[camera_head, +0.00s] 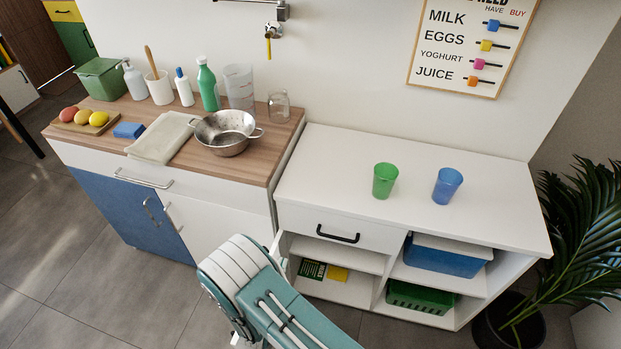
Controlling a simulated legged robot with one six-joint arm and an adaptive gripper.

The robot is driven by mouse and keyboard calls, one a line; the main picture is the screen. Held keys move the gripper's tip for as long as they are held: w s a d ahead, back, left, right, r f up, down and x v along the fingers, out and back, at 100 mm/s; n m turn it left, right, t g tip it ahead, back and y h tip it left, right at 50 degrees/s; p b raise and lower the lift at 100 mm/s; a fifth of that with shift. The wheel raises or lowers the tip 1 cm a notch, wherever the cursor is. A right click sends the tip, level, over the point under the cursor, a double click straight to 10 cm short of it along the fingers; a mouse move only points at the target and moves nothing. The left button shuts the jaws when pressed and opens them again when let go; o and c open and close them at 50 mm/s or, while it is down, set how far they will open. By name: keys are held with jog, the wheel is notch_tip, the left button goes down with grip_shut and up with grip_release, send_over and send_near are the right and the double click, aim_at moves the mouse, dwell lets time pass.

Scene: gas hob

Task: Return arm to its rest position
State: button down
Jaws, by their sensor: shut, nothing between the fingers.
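My teal and white arm (283,306) rises from the bottom edge of the picture, slanting up to the left. Its rounded white and teal joint (233,264) is in front of the lower cabinets. The arm is folded back at this joint, and part of it shows below the joint on the left. My gripper cannot be made out; the arm hides what lies behind it. No held object shows.
A wooden counter (190,163) holds a metal colander (226,133), bottles and a cutting board. A white cabinet (330,170) to its right bears a green cup (384,180) and a blue cup (447,185). A plant (585,235) stands at right. Floor at left is clear.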

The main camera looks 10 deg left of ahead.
jog(key=w+d+r+m+g+h, duration=0.35)
jog(key=d+r+m+h, duration=0.2)
jog(key=d+r, duration=0.3)
jog(key=w+d+r+m+g+h, duration=0.3)
jog(key=d+r+m+g+h, duration=0.15)
jog(key=d+r+m, duration=0.4)
jog(key=s+d+r+m+g+y, duration=0.1)
jog(key=s+d+r+m+g, duration=0.25)
jog(key=d+r, duration=0.2)
jog(key=s+d+r+m+g, duration=0.3)
jog(key=d+r+m+g, duration=0.15)
jog(key=r, duration=0.25)
jog(key=s+d+r+m+t+y, duration=0.1)
jog(key=s+d+r+m+y, duration=0.1)
jog(key=s+r+m+y, duration=0.3)
jog(key=s+d+r+m+t+y, duration=0.2)
jog(key=s+r+m+y, duration=0.3)
jog(key=s+m, duration=0.3)
jog(key=s+d+r, duration=0.1)
jog(key=s, duration=0.1)
jog(key=shift+s+t+y, duration=0.3)
jog(key=shift+s, duration=0.05)
